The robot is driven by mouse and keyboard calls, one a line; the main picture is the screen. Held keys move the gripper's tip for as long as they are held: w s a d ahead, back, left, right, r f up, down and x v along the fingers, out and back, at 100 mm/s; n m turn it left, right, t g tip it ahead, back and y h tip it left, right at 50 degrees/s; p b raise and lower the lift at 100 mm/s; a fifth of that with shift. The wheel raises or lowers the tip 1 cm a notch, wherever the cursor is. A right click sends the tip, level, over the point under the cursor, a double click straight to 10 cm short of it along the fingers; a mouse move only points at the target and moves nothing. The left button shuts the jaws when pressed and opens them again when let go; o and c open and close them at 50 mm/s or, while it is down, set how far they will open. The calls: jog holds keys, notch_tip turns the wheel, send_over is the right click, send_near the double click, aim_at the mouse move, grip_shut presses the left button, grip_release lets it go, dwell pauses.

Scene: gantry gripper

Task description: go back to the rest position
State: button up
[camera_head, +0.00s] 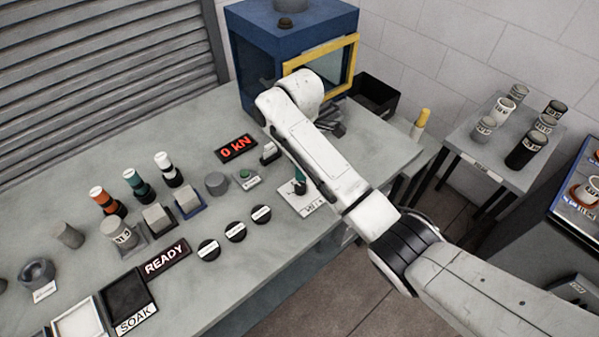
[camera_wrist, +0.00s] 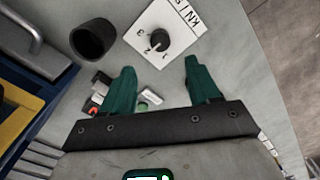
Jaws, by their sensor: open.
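My gripper (camera_wrist: 159,63) has two green fingers spread apart with nothing between them in the wrist view. In the head view a green finger (camera_head: 301,182) shows beneath my white arm, above the bench; the rest of the gripper is mostly hidden by the arm. A white plate with a dark knob (camera_wrist: 156,40) lies just beyond the fingertips in the wrist view. The same plate (camera_head: 306,201) shows near the bench's front edge in the head view. I cannot tell the exact gap between fingers and bench.
A blue machine with a yellow-framed door (camera_head: 300,42) stands at the back of the bench (camera_head: 300,238). A dark hollow cylinder (camera_wrist: 93,39) stands left of the knob plate. A red "0 kN" display (camera_head: 236,149), a green button (camera_head: 244,174) and several black discs sit left of my arm.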

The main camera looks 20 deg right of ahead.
jog(key=shift+r, duration=0.65)
